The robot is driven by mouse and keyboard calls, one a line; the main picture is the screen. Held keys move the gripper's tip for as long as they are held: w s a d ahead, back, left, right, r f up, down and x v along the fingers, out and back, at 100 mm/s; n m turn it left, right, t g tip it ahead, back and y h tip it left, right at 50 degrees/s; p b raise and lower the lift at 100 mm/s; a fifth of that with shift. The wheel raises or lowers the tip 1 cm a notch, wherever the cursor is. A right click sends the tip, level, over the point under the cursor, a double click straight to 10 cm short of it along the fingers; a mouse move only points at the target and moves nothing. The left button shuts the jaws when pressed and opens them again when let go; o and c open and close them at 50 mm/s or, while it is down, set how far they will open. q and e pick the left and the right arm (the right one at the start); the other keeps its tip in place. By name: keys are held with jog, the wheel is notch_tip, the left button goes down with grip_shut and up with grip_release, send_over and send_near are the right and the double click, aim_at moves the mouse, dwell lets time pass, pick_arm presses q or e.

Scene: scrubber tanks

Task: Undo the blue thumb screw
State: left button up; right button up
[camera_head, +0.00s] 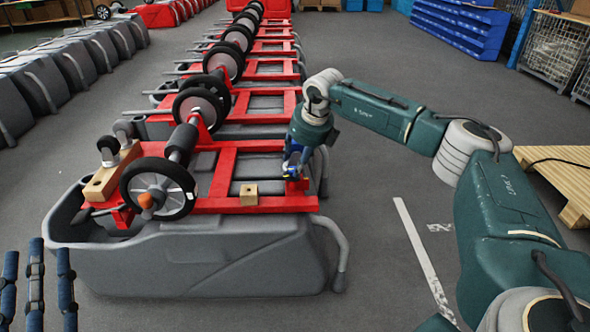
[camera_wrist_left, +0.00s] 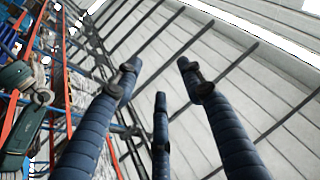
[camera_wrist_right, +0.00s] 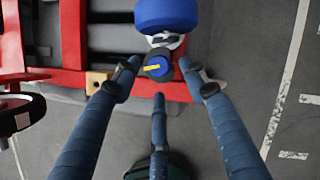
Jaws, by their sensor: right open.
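In the right wrist view, a small round blue knob with a yellow bar, which looks like the blue thumb screw (camera_wrist_right: 158,67), sits just below a thick blue wheel (camera_wrist_right: 168,15) at the red frame (camera_wrist_right: 70,45). My right gripper (camera_wrist_right: 160,80) is open around the knob, with a fingertip on either side and the third below; contact is unclear. In the head view my right gripper (camera_head: 294,168) is at the right end of the nearest red frame (camera_head: 225,170) and largely hides the knob. My left gripper (camera_head: 38,270) is open and empty at the lower left, fingers apart.
The red frame lies on a grey tank (camera_head: 210,255) with a bent side handle (camera_head: 333,240). A wooden block (camera_head: 249,194) and a large black wheel (camera_head: 158,190) are on it. More tanks run behind.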

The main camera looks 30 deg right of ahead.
aim_at(294, 169)
pick_arm(q)
jog(key=shift+s+a+r+t+h+b, duration=0.1)
jog(key=shift+s+r+t, duration=0.4)
jog(key=shift+r, duration=0.2)
jog(key=shift+s+r+t+h+b, duration=0.1)
jog(key=shift+s+r+t, duration=0.25)
jog(key=shift+s+r, duration=0.25)
jog(key=shift+s+a+r+t+h+b, duration=0.1)
jog(key=shift+s+r+t, duration=0.35)
jog(key=shift+r, duration=0.3)
pick_arm(e)
jog(key=shift+x, duration=1.5)
pick_arm(q)
jog(key=shift+w, duration=0.1)
pick_arm(e)
grip_shut()
